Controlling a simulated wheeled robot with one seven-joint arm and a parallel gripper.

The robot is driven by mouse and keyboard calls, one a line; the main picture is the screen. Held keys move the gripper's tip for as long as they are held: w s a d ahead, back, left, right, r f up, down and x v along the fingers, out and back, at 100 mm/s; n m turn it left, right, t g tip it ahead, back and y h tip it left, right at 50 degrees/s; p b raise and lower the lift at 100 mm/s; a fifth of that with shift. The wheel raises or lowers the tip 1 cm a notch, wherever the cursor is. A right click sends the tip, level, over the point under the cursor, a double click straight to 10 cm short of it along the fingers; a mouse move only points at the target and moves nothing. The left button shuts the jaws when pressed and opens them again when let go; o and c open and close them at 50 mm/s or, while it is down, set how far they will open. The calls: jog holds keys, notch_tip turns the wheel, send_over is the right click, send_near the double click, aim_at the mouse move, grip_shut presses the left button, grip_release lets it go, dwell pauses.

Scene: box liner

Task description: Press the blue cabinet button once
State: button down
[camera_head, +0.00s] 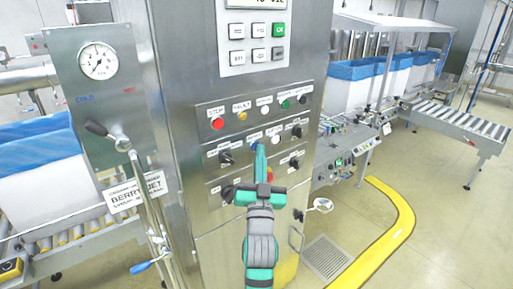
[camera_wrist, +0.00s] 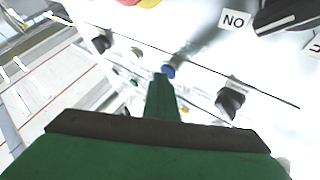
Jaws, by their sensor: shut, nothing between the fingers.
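The blue button (camera_wrist: 168,71) shows in the wrist view on the pale cabinet panel, just beyond the tips of my gripper (camera_wrist: 163,80). I cannot tell whether the fingertips touch it or stop just short of it. In the head view my gripper (camera_head: 260,150) points at the middle row of controls on the steel cabinet (camera_head: 190,60), and the fingers hide most of the button there. The fingers are shut together and hold nothing.
A red button (camera_head: 218,123) and a yellow one (camera_head: 242,116) sit in the row above. Black knobs (camera_head: 226,157) flank the gripper, with another (camera_head: 297,131) to the right. A gauge plate (camera_head: 98,60) and pipework stand left. Floor is open at right beyond the yellow strip (camera_head: 395,215).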

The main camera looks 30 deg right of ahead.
dwell(0.4)
jog(key=shift+s+d, duration=0.15)
jog(key=shift+s, duration=0.55)
jog(key=shift+s+d, duration=0.2)
jog(key=shift+s, duration=2.3)
jog(key=shift+f, duration=0.1)
